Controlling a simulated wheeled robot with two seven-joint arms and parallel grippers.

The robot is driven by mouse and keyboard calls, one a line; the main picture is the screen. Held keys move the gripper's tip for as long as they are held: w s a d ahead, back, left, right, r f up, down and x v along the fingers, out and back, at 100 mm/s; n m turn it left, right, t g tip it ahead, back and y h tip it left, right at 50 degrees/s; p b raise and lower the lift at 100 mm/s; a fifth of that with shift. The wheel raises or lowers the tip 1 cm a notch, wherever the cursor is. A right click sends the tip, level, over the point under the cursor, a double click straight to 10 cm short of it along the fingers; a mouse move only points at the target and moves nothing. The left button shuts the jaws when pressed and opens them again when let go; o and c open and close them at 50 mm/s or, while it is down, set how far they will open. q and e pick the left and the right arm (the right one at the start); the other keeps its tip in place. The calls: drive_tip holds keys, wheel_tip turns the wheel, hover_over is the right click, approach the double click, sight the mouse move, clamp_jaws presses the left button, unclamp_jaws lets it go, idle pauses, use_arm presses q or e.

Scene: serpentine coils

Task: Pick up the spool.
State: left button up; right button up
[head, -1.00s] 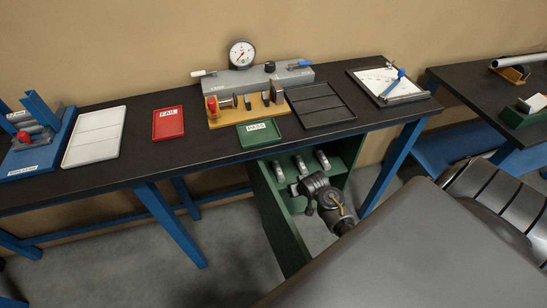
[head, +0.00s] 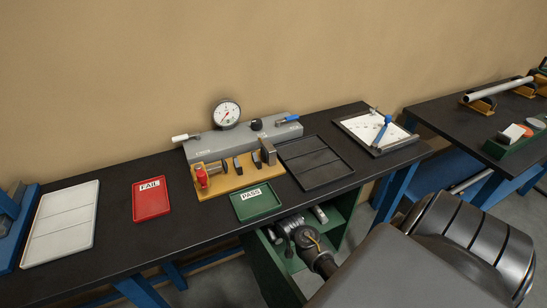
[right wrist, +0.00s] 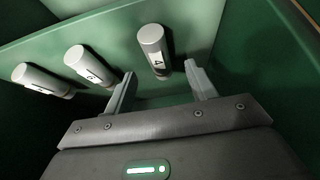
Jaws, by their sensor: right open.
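Several grey cylinders, which look like the spools, lie in a green bin under the bench. In the right wrist view, the spool with a dark mark like a 4 (right wrist: 153,50) lies just beyond and between the fingertips of my right gripper (right wrist: 160,74), which is open and empty. Two more marked spools, a middle one (right wrist: 88,65) and a left one (right wrist: 42,80), lie to its left. In the head view my right gripper (head: 287,227) is over the bin, and one spool (head: 319,214) shows to its right. My left gripper is out of view.
The green bin's wall (right wrist: 235,45) rises close to the right finger. Above is the dark bench top (head: 100,255) with a gauge fixture (head: 240,138), a red FAIL tray (head: 151,200), a green PASS tray (head: 258,212) and a black tray (head: 345,170).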

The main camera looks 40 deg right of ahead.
drive_tip(key=shift+x, duration=2.75)
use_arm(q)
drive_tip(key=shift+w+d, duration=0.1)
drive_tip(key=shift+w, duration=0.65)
use_arm(e)
drive_tip(key=shift+s+d, duration=0.1)
drive_tip(key=shift+s, duration=0.05)
drive_tip(key=shift+c, duration=0.6)
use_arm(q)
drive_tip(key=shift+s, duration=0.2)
use_arm(e)
drive_tip(key=c, duration=1.1)
drive_tip(key=shift+o, duration=0.3)
